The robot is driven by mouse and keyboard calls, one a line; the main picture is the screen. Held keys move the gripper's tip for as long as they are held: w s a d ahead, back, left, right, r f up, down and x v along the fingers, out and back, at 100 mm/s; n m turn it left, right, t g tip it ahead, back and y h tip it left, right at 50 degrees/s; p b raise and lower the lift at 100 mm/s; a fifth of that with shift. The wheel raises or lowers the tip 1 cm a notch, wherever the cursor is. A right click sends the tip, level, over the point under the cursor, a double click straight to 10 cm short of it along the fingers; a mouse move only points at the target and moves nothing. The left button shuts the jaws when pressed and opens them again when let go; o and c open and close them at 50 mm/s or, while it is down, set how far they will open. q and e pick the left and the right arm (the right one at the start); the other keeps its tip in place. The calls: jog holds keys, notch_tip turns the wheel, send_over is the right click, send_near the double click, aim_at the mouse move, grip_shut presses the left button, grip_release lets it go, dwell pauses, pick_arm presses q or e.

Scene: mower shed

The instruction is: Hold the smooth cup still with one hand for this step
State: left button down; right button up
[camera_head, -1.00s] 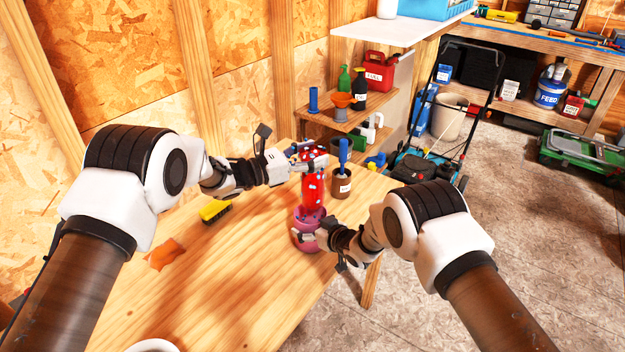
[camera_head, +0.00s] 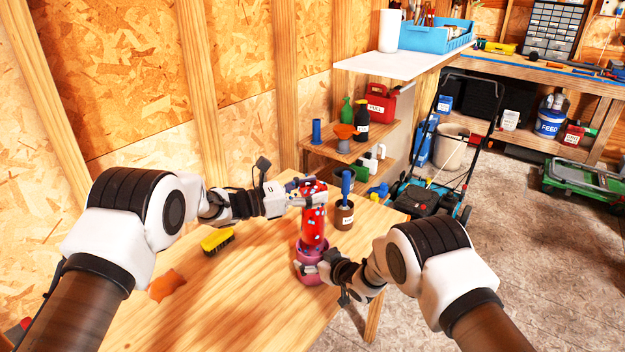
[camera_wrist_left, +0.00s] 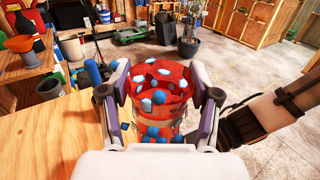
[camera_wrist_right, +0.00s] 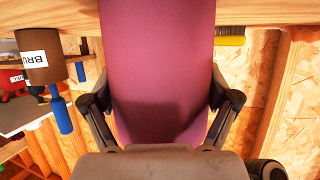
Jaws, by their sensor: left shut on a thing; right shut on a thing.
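The smooth pink-purple cup (camera_head: 309,256) stands upright near the table's right edge. My right gripper (camera_head: 320,270) is shut around its side; the right wrist view shows the cup's plain wall (camera_wrist_right: 157,70) between both fingers. My left gripper (camera_head: 306,198) is shut on a red cup (camera_head: 314,230) dotted with blue and white bits, directly above the pink cup. The left wrist view shows the red cup (camera_wrist_left: 160,90) between the fingers. Its lower end meets the pink cup's rim in the head view; I cannot tell whether it sits inside.
A brown labelled pot (camera_head: 344,216) with a blue-handled brush stands just behind the cups. A yellow brush (camera_head: 217,241) and an orange cloth (camera_head: 166,285) lie to the left on the wooden table (camera_head: 235,300). The table's front middle is clear.

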aim_at(302, 227)
pick_arm(q)
jog(key=shift+f, duration=0.55)
jog(key=shift+f, duration=2.6)
dwell(0.5)
jog(key=shift+f, duration=0.35)
jog(key=shift+f, duration=0.3)
jog(key=shift+f, duration=0.3)
jog(key=shift+f, duration=0.3)
jog(key=shift+f, duration=0.35)
jog(key=shift+f, duration=0.3)
jog(key=shift+f, duration=0.3)
